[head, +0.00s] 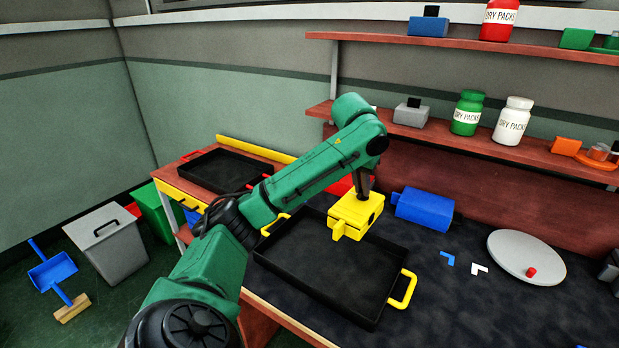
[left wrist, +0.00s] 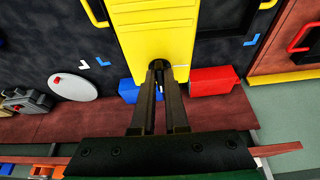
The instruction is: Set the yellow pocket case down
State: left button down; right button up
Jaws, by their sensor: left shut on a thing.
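The yellow pocket case (head: 352,216) is held in my left gripper (head: 363,192), whose fingers are shut on it. In the left wrist view the case (left wrist: 155,32) fills the top middle, with the fingertips (left wrist: 158,70) at its near edge. A black tray with yellow handles (head: 325,272) lies on the dark work surface. In the head view the case overlaps the tray's back part; I cannot tell how large the gap beneath it is. My right gripper is not in view.
A blue box (head: 424,209) and a partly hidden red box (head: 341,186) stand behind the tray. Blue (head: 447,257) and white (head: 479,268) corner marks and a round grey disc (head: 525,257) lie to the right. Another black tray (head: 226,171) is at the back left.

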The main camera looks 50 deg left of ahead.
aim_at(359, 210)
pick_arm(q)
jog(key=shift+s+a+f, duration=0.15)
jog(key=shift+s+a, duration=0.05)
jog(key=shift+a, duration=0.2)
jog(key=f, duration=0.5)
jog(key=w+f, duration=0.1)
jog(key=f, duration=0.1)
jog(key=shift+d+f, duration=0.25)
notch_tip(359, 210, down, 12)
jog(key=shift+s+f, duration=0.1)
jog(key=shift+f, duration=0.05)
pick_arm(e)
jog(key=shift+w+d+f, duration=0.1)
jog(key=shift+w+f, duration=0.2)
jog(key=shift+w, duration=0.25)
pick_arm(q)
jog(key=c, duration=0.9)
grip_release()
jog(key=shift+f, duration=0.15)
jog(key=shift+c, duration=0.2)
